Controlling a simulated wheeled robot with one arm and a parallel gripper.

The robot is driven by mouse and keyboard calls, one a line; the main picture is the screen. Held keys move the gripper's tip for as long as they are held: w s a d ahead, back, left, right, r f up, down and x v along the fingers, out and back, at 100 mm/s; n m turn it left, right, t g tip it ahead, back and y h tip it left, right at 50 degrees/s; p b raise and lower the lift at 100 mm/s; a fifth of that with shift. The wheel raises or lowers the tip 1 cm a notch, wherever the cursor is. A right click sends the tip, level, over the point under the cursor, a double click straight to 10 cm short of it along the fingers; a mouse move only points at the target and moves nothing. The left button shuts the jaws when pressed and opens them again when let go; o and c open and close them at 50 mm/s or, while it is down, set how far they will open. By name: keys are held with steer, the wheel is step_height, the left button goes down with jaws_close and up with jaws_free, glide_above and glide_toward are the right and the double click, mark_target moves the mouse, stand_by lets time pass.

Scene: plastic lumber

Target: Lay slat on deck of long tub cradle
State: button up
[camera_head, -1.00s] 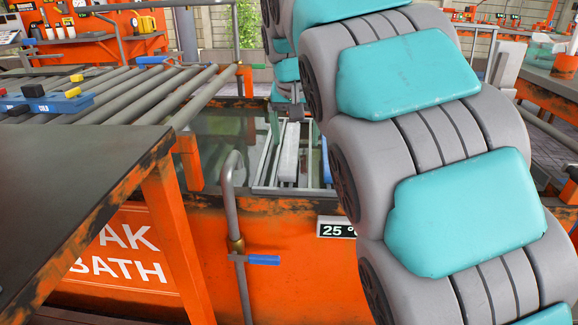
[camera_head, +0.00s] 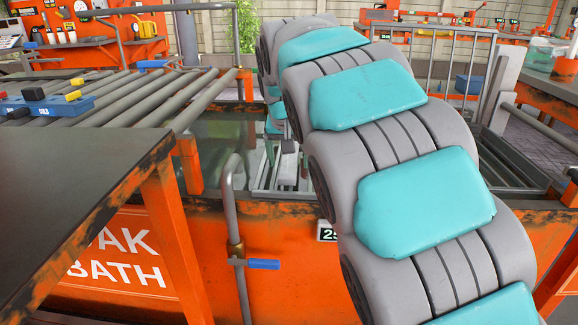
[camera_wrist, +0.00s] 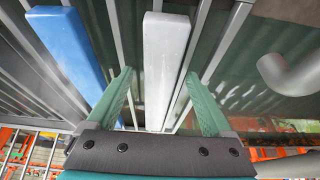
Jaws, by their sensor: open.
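In the wrist view my gripper (camera_wrist: 159,76) is open, with one green finger on each side of a pale grey slat (camera_wrist: 164,60) and gaps on both sides. I cannot tell how far the fingertips are above it. A blue slat (camera_wrist: 72,48) lies parallel to its left. Both lie along the thin grey rails of the cradle (camera_wrist: 205,70). In the head view the cradle frame (camera_head: 263,178) sits in the orange tub (camera_head: 200,215), and a pale slat (camera_head: 287,172) shows inside it. My arm hides much of the cradle there, and the gripper is not clear.
A roller conveyor (camera_head: 165,95) and a dark-topped bench (camera_head: 80,170) stand left of the tub. A bent grey pipe (camera_head: 229,195) with a blue-handled valve (camera_head: 262,264) rises at the tub's front. It also shows in the wrist view (camera_wrist: 290,75) at right. Metal railings (camera_head: 455,60) stand behind.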

jaws_close()
stand_by(0.6)
